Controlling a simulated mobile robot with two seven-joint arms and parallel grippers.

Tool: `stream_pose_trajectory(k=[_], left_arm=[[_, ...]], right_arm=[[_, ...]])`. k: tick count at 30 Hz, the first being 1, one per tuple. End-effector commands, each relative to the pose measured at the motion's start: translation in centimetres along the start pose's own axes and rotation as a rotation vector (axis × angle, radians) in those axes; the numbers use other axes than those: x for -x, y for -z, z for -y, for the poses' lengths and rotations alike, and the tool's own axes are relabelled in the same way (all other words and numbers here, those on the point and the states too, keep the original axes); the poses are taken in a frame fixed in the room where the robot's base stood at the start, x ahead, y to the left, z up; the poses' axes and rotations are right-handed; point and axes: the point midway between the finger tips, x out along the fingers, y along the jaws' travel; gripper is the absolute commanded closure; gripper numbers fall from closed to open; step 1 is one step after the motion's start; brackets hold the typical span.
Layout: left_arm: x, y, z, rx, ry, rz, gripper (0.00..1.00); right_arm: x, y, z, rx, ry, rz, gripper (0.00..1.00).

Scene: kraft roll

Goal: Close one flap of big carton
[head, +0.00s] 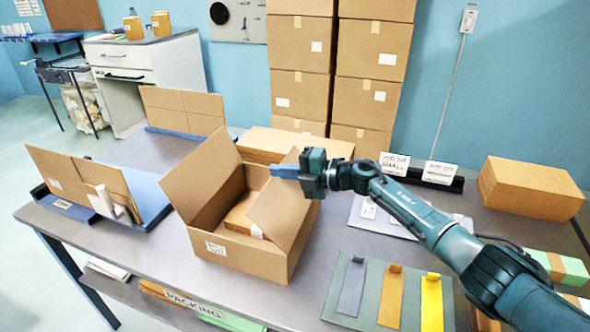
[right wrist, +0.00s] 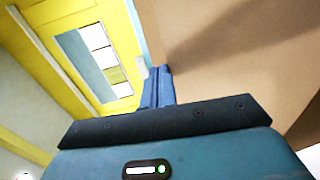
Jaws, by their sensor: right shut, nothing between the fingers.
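The big carton (head: 240,255) stands on the grey table, open at the top. Its left flap (head: 203,172) stands up and leans outward. Its right flap (head: 283,208) tilts inward over part of the opening. A smaller brown box (head: 243,214) lies inside, partly hidden by that flap. My right gripper (head: 274,172) is shut and empty above the carton, at the top of the right flap; I cannot tell if it touches. In the right wrist view the blue fingers (right wrist: 157,88) are together beside a brown cardboard surface (right wrist: 235,60). My left gripper is not in view.
Stacked cartons (head: 300,65) stand behind the table. A flat carton (head: 275,143) lies behind the big carton. A mat with coloured strips (head: 388,295) lies front right, and a brown stack (head: 530,188) stands at the right.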

Motion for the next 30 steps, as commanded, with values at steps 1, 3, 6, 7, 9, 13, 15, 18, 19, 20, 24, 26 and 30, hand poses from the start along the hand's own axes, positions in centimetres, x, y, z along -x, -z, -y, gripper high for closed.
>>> stream_pose_trajectory(k=[1, 3, 6, 7, 9, 13, 15, 18, 19, 20, 24, 26, 30], left_arm=[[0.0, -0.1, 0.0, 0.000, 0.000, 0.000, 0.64], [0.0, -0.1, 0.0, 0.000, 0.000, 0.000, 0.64], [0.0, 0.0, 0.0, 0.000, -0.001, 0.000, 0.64], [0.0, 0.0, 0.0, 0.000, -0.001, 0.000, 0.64], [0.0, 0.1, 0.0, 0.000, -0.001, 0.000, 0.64], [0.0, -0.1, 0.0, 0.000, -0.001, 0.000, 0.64], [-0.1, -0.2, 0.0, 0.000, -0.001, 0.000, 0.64], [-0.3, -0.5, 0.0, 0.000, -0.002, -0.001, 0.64], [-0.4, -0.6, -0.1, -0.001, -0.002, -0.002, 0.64], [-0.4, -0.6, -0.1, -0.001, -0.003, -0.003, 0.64], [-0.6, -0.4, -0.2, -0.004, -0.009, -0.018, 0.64], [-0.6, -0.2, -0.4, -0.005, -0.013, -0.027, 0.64], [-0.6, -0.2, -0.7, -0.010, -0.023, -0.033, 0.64]], right_arm=[[-0.6, 0.0, 0.0, 0.007, 0.032, -0.001, 1.00], [-1.3, -0.1, 0.3, 0.011, 0.104, -0.001, 1.00], [-2.4, 0.1, 1.3, -0.002, 0.136, -0.001, 1.00], [-2.7, 0.1, 1.4, -0.003, 0.134, -0.001, 1.00], [-3.3, 0.0, 1.7, 0.004, 0.155, -0.002, 1.00], [-4.2, 0.0, 2.7, 0.007, 0.283, -0.001, 1.00], [-4.6, 0.0, 3.4, 0.007, 0.343, 0.000, 1.00], [-5.0, 0.0, 4.4, 0.002, 0.407, 0.001, 1.00], [-5.1, 0.0, 4.7, -0.001, 0.402, 0.001, 1.00], [-5.2, 0.0, 4.9, -0.001, 0.400, 0.000, 1.00], [-5.5, 0.0, 5.8, 0.000, 0.399, 0.000, 1.00], [-5.5, 0.0, 6.1, 0.000, 0.398, 0.000, 1.00], [-5.6, 0.0, 6.6, 0.000, 0.397, 0.000, 1.00]])
